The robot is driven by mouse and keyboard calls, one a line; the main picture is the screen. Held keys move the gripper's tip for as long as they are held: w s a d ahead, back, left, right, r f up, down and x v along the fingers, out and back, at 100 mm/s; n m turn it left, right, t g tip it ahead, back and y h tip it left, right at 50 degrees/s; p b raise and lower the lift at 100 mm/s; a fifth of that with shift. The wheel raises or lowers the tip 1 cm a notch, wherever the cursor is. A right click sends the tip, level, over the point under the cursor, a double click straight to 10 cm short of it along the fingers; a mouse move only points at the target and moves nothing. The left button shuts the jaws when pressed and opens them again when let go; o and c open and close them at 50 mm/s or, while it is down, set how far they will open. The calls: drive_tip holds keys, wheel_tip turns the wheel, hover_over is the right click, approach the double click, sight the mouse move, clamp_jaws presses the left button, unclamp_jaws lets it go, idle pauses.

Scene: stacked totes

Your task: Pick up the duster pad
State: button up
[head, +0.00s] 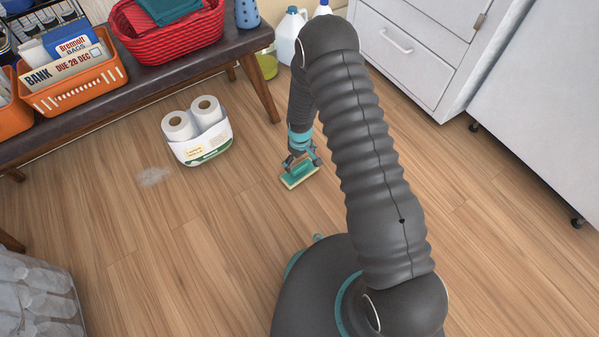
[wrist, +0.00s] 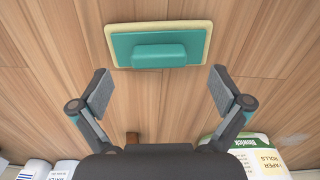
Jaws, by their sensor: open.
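The duster pad (head: 299,174) is a flat teal pad with a cream rim and a raised teal block on top. It lies on the wood floor, right of the paper rolls in the head view. In the wrist view the duster pad (wrist: 160,46) is at the top centre, fully visible. My gripper (head: 304,160) is above it in the head view, partly covering its upper edge. In the wrist view my gripper (wrist: 160,92) is open, with nothing between its fingers. The raised block lies beyond the fingertips, between their lines.
A pack of paper rolls (head: 205,141) stands on the floor to the left. A dark bench (head: 180,75) carries an orange basket (head: 85,90) and a red basket (head: 175,40). White jugs (head: 289,38) stand behind. White cabinets (head: 410,50) are on the right. A dusty patch (head: 153,177) marks the floor.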

sight(299, 166)
drive_tip(key=shift+w+a+f+b, duration=0.1)
drive_tip(key=shift+w+f+b, duration=0.05)
drive_tip(key=shift+f, duration=1.2)
drive_tip(key=shift+w+f+b, duration=0.15)
drive_tip(key=shift+f, duration=1.15)
drive_tip(key=c, duration=1.2)
drive_tip(key=shift+c, duration=0.2)
drive_tip(key=shift+r, duration=0.6)
drive_tip(key=r, duration=0.2)
drive_tip(key=d+r, duration=0.1)
drive_tip(key=r, duration=0.1)
drive_tip(key=shift+s+d+p, duration=0.1)
drive_tip(key=shift+s+p, duration=0.25)
drive_tip(key=s+d+r, duration=0.5)
drive_tip(key=d+r, duration=0.1)
drive_tip(key=d, duration=0.3)
drive_tip(key=shift+p, duration=0.4)
